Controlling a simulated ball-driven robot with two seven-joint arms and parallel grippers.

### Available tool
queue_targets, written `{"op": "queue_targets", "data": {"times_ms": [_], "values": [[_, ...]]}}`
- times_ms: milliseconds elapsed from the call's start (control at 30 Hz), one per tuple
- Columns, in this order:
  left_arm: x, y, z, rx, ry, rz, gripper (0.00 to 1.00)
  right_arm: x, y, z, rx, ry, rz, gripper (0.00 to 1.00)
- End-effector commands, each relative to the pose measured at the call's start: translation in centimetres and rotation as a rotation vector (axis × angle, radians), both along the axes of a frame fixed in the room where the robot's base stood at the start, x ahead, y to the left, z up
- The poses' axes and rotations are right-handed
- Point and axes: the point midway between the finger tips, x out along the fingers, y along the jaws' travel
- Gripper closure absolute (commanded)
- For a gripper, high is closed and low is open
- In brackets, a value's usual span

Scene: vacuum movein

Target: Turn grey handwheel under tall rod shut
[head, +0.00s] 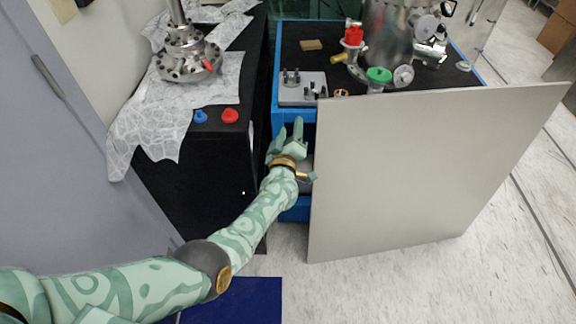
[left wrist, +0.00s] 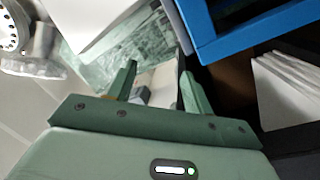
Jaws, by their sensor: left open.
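Two grey round parts could be the grey handwheel: a disc (head: 403,76) beside the green handwheel (head: 379,75), and a round part (head: 427,28) further back. I cannot tell which one is meant. A tall metal rod (head: 177,12) rises from a flange stack (head: 188,60) at the upper left. My left gripper (head: 290,133) is in front of the blue-edged bench, left of the pale panel and well short of the grey parts. Its fingers are apart in the left wrist view (left wrist: 160,80), with nothing clearly held. My right gripper is not in view.
A large pale panel (head: 430,170) stands in front of the blue-edged bench (head: 297,114). A red cap (head: 354,36) and a steel vessel (head: 388,30) are on the bench. Floor is clear at right.

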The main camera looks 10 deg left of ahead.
Motion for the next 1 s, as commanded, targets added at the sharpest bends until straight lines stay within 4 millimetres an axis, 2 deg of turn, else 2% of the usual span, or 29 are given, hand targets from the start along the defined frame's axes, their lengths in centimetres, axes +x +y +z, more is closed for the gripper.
{"op": "queue_targets", "data": {"times_ms": [200, 433, 633, 1000], "values": [[-2.2, -0.4, -4.6, 0.113, 0.132, -0.065, 0.49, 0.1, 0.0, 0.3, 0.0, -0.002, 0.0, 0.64], [-4.2, -0.7, -8.1, 0.199, 0.234, -0.118, 0.49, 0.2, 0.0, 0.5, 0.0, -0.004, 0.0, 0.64], [-5.0, -0.7, -9.3, 0.228, 0.269, -0.137, 0.49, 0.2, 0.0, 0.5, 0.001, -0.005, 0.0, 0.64], [-5.0, -0.7, -9.4, 0.23, 0.27, -0.138, 0.49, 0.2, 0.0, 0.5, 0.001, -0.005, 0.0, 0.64]]}}
